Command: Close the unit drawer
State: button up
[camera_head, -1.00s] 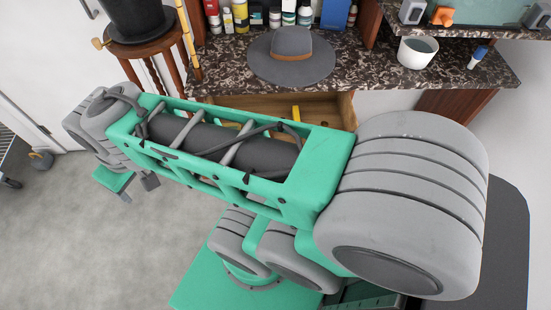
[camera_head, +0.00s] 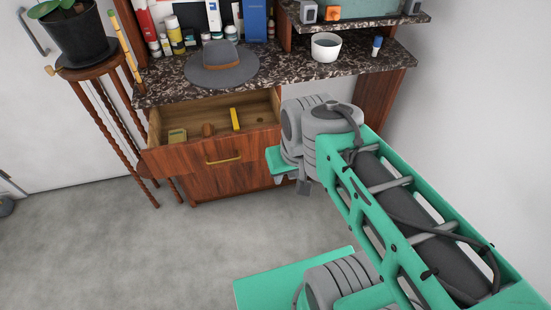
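The unit drawer (camera_head: 180,158) is pulled open below the dark speckled counter of the wooden unit. Its reddish-brown front has a brass bar handle (camera_head: 223,160). Its light wooden inside holds a yellow item (camera_head: 235,119), a small greenish box (camera_head: 177,135) and a brown item (camera_head: 208,130). My gripper (camera_head: 290,180) is at the end of the green and grey arm, by the right end of the drawer front. I cannot tell whether it touches the drawer. Its fingers are too small and partly hidden to read. The wrist hides the drawer's right end.
The counter (camera_head: 285,72) carries a grey hat (camera_head: 222,66), a white bowl (camera_head: 326,47) and several bottles at the back. A potted plant (camera_head: 72,35) stands on a tall wooden stand (camera_head: 92,70) at left. The floor (camera_head: 130,240) before the unit is clear.

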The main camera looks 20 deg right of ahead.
aim_at(257, 111)
jog(key=u, duration=0.4)
jog(key=i, duration=0.8)
jog(key=z, duration=2.05)
jog(key=k, duration=1.3)
jog(key=u, duration=2.15)
jog(key=i, duration=0.5)
jog(key=z, duration=0.05)
